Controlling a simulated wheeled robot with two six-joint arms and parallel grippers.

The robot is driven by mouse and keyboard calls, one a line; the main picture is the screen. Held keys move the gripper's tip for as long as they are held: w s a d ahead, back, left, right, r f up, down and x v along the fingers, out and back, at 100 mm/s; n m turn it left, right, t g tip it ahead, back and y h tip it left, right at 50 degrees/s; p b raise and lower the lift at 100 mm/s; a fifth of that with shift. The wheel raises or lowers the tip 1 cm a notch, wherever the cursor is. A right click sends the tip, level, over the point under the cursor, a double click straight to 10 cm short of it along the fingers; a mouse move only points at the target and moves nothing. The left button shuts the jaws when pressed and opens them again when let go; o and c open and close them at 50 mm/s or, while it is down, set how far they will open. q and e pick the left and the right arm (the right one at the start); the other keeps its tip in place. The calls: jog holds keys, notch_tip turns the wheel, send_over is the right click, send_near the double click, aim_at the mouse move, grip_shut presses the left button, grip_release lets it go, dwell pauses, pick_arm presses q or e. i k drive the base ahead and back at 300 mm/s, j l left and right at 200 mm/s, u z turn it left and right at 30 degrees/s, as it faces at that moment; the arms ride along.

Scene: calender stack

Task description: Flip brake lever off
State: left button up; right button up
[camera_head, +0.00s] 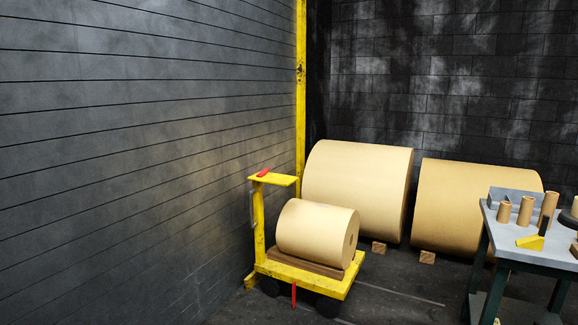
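A yellow cart (302,278) stands by the left wall with a tan paper roll (312,229) lying on its deck. A thin red bar (294,295) hangs upright at the front edge of the deck, near the wheels. A small red piece (263,173) lies on the yellow plate (275,180) at the top of the cart's post. Which red part is the brake lever I cannot tell. Neither of my grippers is in view.
Two large tan rolls, the left (358,185) and the right (470,205), rest behind the cart on wooden chocks (378,248). A workbench (515,243) with cardboard tubes stands at the right. Floor between cart and bench is clear.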

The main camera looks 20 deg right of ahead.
aim_at(264, 172)
jog(key=i+z, duration=0.2)
jog(key=i, duration=0.45)
jog(key=i+z, duration=0.25)
jog(key=i, duration=0.35)
jog(key=i+j+z, duration=0.2)
jog(key=i, duration=0.4)
